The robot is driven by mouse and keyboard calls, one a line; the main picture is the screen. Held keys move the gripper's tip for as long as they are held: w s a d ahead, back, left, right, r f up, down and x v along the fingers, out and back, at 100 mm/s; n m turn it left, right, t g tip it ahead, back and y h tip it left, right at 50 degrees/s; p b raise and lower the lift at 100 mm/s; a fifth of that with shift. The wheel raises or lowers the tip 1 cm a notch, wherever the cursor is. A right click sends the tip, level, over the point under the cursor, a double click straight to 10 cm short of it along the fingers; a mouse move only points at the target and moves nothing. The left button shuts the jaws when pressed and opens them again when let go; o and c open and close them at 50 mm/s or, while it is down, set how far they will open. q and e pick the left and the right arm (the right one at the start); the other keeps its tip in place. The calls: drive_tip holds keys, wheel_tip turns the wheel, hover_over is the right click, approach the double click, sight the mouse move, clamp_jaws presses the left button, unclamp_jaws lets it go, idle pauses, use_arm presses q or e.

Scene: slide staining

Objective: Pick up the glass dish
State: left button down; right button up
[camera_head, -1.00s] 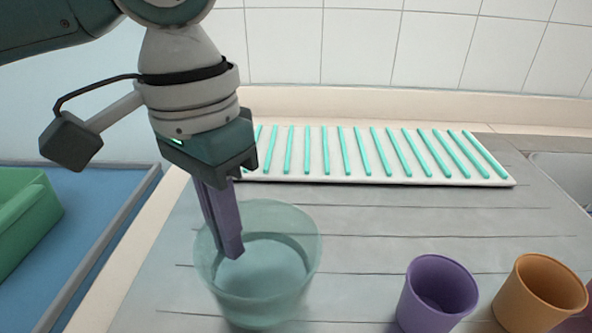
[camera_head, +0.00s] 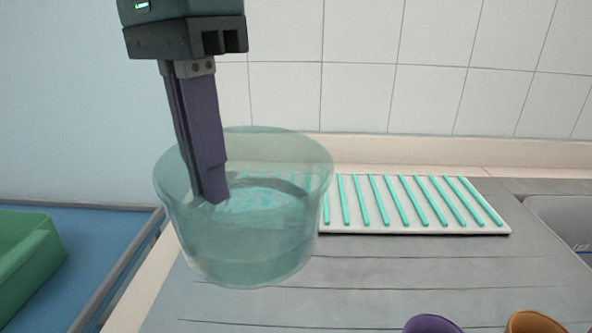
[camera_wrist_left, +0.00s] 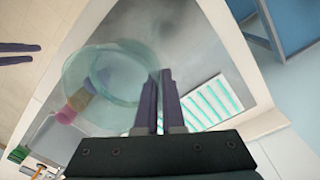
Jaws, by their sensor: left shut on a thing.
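The glass dish (camera_head: 245,250) is a clear, greenish round vessel in the head view, upright and held up in the air above the counter. My left gripper (camera_head: 213,198) is shut on its wall at the left side, with a finger reaching down inside the rim. In the left wrist view the dish (camera_wrist_left: 82,75) shows to the left of the left gripper's fingers (camera_wrist_left: 160,85). My right gripper is not seen in the head view; two dark finger-like bars at the left edge of the wrist view cannot be made out surely.
A white rack with teal bars (camera_head: 415,228) lies on the grey counter (camera_head: 400,280) behind and right of the dish. A purple cup (camera_head: 432,324) and an orange cup (camera_head: 535,322) stand at the front right. A green container (camera_head: 28,255) sits on a blue surface at left. A sink (camera_head: 565,222) is at right.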

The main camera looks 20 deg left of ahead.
use_arm(q)
drive_tip(key=shift+r+p, duration=0.45)
drive_tip(key=shift+r, duration=1.3)
drive_tip(key=shift+r, duration=0.1)
